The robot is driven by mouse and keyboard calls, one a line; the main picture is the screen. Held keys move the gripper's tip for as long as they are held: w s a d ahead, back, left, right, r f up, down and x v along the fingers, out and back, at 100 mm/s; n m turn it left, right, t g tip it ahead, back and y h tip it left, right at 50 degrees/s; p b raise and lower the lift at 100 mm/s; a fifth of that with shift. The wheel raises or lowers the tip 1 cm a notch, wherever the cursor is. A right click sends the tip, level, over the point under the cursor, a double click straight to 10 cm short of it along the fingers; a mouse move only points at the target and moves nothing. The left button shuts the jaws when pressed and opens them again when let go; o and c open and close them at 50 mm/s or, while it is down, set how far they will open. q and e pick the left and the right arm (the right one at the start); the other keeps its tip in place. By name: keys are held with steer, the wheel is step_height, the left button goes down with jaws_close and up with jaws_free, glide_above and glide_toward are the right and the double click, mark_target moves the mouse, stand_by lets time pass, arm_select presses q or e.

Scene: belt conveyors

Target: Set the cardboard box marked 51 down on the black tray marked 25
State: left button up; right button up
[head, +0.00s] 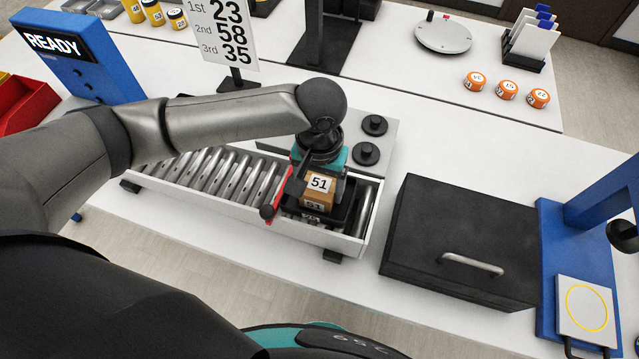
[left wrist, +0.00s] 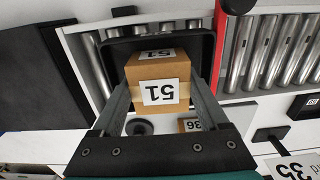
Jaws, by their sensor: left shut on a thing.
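The cardboard box marked 51 (head: 318,199) is brown with white labels on its top and side. My left gripper (head: 318,186) is shut on it from both sides; the box also shows between the fingers in the left wrist view (left wrist: 158,75). A black tray (head: 344,216) lies on the conveyor rollers directly under and around the box; its rim also shows in the left wrist view (left wrist: 150,33). I cannot tell whether the box touches the tray floor. My right gripper is not in view.
The roller conveyor (head: 205,168) has a raised white side rail and a red bar (head: 279,192) across it beside the tray. Black knobs (head: 375,125) stand behind it. A black lidded case (head: 455,235) stands to the right.

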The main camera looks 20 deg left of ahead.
mark_target(320, 184)
arm_select(q)
steer(key=o, duration=1.3)
step_height(320, 184, up, 12)
steer(key=shift+r+p, duration=0.1)
steer(key=shift+p, duration=0.45)
